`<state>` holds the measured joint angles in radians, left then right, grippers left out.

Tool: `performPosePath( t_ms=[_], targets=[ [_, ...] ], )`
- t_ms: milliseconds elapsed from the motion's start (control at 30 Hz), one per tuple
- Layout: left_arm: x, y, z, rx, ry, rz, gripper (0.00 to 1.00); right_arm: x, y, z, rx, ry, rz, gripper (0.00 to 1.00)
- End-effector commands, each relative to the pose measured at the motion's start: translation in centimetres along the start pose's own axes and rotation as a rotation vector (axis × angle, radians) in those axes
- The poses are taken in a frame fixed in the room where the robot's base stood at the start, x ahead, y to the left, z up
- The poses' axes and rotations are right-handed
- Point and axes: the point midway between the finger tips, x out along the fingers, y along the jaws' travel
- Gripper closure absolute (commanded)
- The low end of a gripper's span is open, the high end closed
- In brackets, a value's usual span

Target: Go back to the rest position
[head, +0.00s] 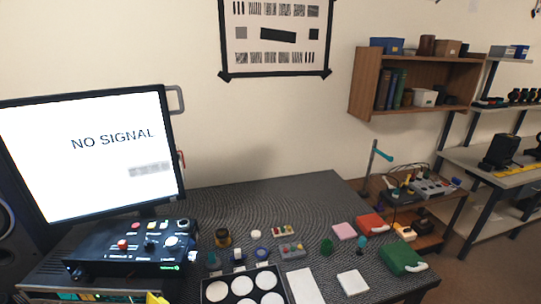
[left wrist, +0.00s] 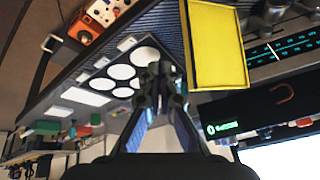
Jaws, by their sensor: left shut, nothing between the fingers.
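My left gripper (left wrist: 160,85) shows in the left wrist view. Its fingers are together and empty, and it touches nothing that I can make out. That view is upside down, with the black tray of white discs (left wrist: 104,74) beyond the fingertips and a yellow tray (left wrist: 243,42) to the right of them. In the head view neither gripper shows. The black tray (head: 205,291) is cut off at the bottom edge there. My right gripper is in neither view.
A monitor (head: 85,185) reading NO SIGNAL and a black control box (head: 130,259) stand at left. Small parts, pads and a green case (head: 400,257) lie across the dark table mat (head: 300,195), whose back is clear. An orange device (left wrist: 101,12) shows in the wrist view.

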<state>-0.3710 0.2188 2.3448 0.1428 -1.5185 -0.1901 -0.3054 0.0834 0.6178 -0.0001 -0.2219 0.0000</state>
Motion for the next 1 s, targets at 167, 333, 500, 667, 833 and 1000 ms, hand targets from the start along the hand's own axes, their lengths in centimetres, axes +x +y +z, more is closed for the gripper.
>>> performPosePath(
  t_ms=[167,333,500,667,833,1000],
  targets=[
    [-1.5,1.9,5.1,-0.168,-0.095,-0.019,1.0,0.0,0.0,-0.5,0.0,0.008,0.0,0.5],
    [0.3,2.3,7.8,-0.252,-0.151,-0.04,1.0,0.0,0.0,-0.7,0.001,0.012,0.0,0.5],
    [5.3,2.4,9.5,-0.254,-0.17,-0.037,1.0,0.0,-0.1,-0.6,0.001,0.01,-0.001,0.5],
    [10.6,2.7,12.0,-0.259,-0.194,-0.033,1.0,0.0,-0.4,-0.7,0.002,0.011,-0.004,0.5],
    [17.3,3.7,17.0,-0.266,-0.229,-0.027,1.0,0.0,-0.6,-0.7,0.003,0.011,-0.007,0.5],
    [24.5,6.0,26.6,-0.278,-0.282,-0.018,1.0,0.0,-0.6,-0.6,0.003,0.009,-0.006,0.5]
  ],
)
